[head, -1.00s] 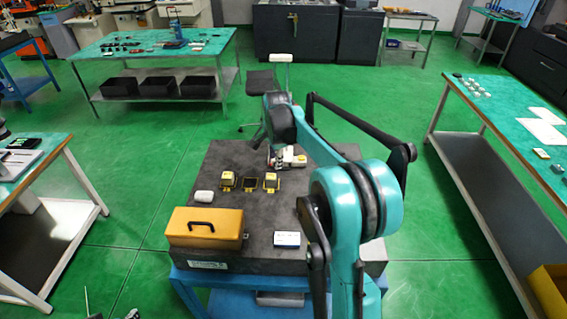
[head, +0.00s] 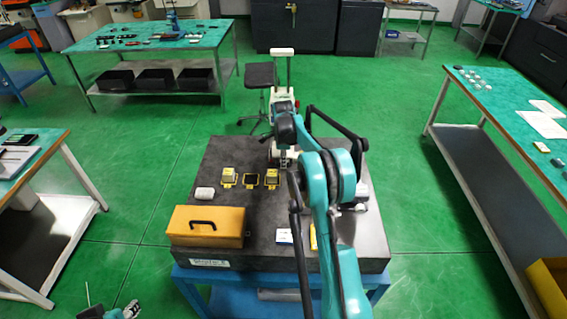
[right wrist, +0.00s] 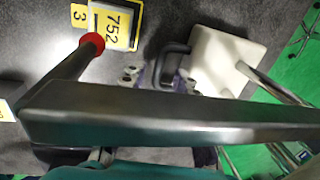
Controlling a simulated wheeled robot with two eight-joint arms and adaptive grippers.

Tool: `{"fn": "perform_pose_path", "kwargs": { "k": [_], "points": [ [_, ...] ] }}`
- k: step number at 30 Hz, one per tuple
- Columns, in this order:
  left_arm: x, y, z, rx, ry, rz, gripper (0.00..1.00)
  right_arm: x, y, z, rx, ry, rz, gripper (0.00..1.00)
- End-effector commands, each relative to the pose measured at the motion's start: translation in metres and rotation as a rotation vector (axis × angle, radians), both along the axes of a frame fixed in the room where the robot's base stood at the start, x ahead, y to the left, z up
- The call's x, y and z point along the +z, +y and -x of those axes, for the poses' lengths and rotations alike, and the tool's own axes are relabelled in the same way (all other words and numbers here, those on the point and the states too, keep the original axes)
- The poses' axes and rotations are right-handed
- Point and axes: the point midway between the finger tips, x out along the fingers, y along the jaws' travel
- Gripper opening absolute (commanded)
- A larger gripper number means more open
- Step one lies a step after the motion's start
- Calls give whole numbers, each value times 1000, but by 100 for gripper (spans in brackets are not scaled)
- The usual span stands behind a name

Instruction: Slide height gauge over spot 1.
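The height gauge (head: 283,51) stands upright at the back of the dark granite plate, its pale top above the plate's far edge. Its lower part is largely hidden by my right arm. My right gripper (head: 284,160) is low at the gauge's base; its fingers are too small and covered to read. Three yellow-framed spots lie in a row left of the gripper: a left one (head: 228,178) and a right one (head: 272,178) with blocks, and a middle one (head: 251,181) that looks dark and flat.
A yellow case (head: 207,226) with a black handle sits at the plate's front left. A small white object (head: 205,193) lies behind it.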

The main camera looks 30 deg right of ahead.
Motion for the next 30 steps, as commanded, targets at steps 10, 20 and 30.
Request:
{"fn": "perform_pose_path", "kwargs": {
  "k": [10, 20, 30],
  "points": [
    [-3, 0, 0, 0, 0, 0, 40, -17, -1, -2, 1, 0, 0, 31],
    [-3, 0, 0, 0, 0, 0, 40, -16, -1, -2, 1, 0, 0, 0],
    [-2, 0, 0, 0, 0, 0, 40, -16, 16, -12, 4, -2, -1, 0]
  ]
}}
